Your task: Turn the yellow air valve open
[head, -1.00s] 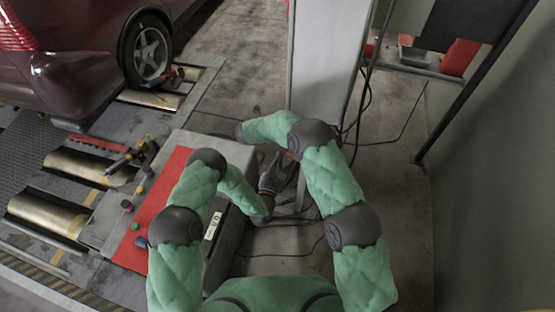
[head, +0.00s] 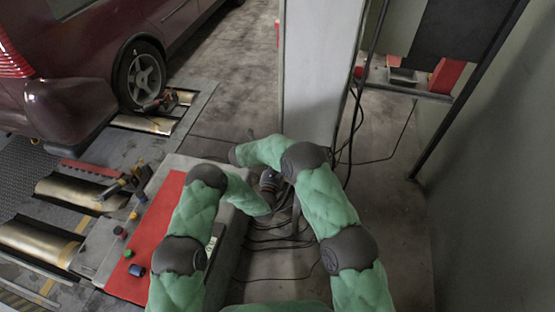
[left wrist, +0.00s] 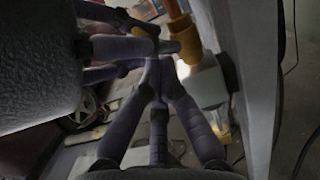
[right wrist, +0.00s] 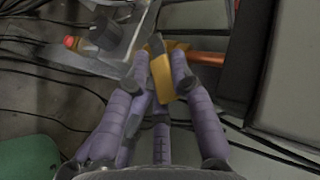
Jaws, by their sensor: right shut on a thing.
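In the right wrist view, my right gripper (right wrist: 158,55) has its fingers closed around a yellow valve handle (right wrist: 162,77), beside a copper-coloured pipe (right wrist: 207,58). In the left wrist view, a yellow-orange fitting (left wrist: 184,38) stands by a light-coloured post. My left gripper (left wrist: 160,66) is just below it, with its fingertips close together. Whether they are fully shut or touch anything is unclear. More purple fingers reach in from the left toward the fitting. In the head view, my left gripper (head: 268,182) is near the post's foot; the valve is hidden.
The light post (head: 316,70) stands ahead. A grey cabinet with a red mat (head: 157,225) is at left, holding small coloured caps. Cables (head: 270,238) lie on the floor. A dark red car (head: 60,80) and metal rollers are beyond. The floor at right is mostly clear.

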